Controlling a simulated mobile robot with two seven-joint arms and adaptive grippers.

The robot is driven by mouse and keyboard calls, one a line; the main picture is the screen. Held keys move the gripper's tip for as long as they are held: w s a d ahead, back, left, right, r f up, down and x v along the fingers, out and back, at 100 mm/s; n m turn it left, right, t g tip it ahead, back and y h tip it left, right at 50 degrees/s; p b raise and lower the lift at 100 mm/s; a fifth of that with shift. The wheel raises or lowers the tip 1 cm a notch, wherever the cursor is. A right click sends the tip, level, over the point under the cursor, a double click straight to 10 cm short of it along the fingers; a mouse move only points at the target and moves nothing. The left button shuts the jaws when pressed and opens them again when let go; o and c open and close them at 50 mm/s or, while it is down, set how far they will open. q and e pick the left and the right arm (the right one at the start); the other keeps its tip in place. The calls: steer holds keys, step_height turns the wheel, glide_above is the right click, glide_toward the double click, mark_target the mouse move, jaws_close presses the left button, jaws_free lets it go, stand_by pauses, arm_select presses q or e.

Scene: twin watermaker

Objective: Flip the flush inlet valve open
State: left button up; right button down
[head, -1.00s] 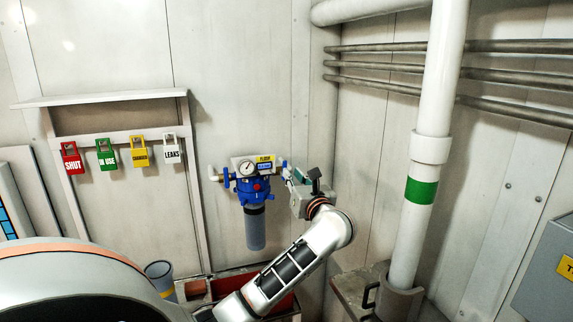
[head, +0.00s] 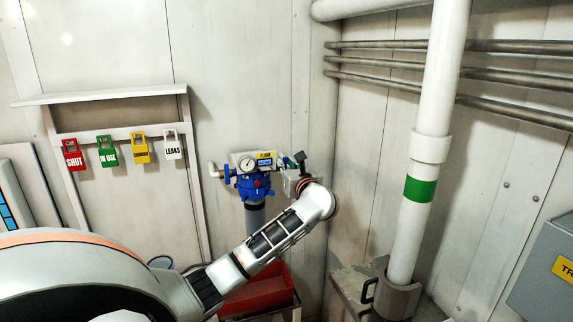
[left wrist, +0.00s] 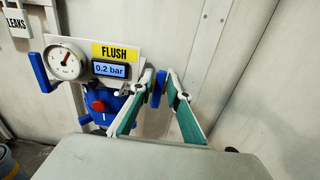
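The flush unit, a blue filter head (head: 252,186) with a round gauge and a yellow FLUSH label, is on the wall; it also shows in the left wrist view (left wrist: 97,100), its display reading 0.2 bar. A blue lever (left wrist: 41,72) stands upright on its left side. Another blue lever (left wrist: 157,88) on its right side is between my left gripper's fingers. My left gripper (left wrist: 160,80) is open around this right lever, teal finger pads on both sides; contact is unclear. It also shows in the head view (head: 286,160). The valve body behind the fingers is mostly hidden. My right gripper is out of view.
Tags SHUT (head: 73,155), IN USE (head: 107,151), a yellow one (head: 140,149) and LEAKS (head: 172,145) hang on a rack at left. A red bin (head: 262,290) is below. A white vertical pipe (head: 425,170) stands at right, with free space between it and my arm.

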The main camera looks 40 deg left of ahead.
arm_select(q)
steer(key=shift+c, duration=0.4)
jaws_close()
